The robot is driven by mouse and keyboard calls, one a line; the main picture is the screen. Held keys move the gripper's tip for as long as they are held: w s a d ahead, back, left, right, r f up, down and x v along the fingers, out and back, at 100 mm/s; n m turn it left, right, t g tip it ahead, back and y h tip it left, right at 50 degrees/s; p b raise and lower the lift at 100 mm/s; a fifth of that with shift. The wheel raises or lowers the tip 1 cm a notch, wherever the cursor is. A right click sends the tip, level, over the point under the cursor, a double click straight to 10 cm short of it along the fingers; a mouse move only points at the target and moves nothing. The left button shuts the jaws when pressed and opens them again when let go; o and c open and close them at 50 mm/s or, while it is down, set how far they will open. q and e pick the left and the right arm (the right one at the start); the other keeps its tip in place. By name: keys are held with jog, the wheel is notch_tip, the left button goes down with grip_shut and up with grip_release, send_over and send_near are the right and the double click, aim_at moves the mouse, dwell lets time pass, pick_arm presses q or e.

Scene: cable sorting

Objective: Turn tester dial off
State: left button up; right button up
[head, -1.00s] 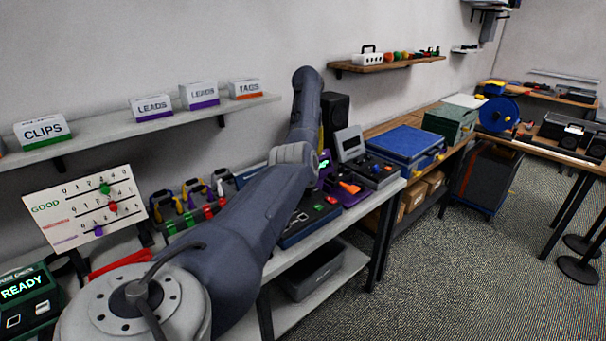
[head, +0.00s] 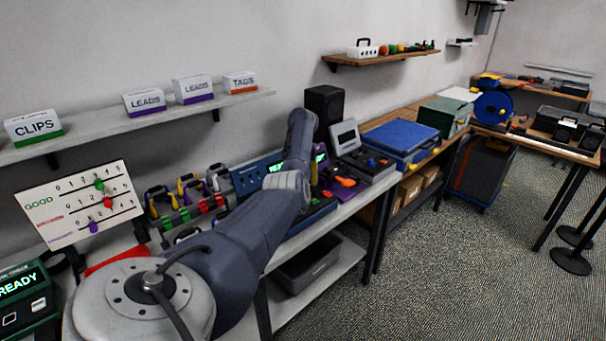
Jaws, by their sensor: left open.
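A dark blue tester (head: 246,180) with a lit green readout stands on the bench behind my left arm. The arm hides much of its front, and I cannot make out its dial. My left arm rises across the middle, bent at a pale grey joint. My left gripper (head: 314,171) is mostly hidden behind the forearm; only a narrow part shows beside the blue and purple units. It is open, and I see nothing held. I cannot tell whether it touches the tester. A green tester reading READY (head: 22,288) sits at the lower left. My right gripper is out of view.
A slider board (head: 75,222) and a rack of coloured leads (head: 180,207) stand left of the arm. A purple unit (head: 345,192), grey case (head: 372,166) and blue case (head: 400,138) lie right. Labelled boxes sit on the shelf (head: 110,128) above. Open floor is at right.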

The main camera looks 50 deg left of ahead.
pick_arm(q)
jog(key=shift+f, duration=1.1)
grip_shut()
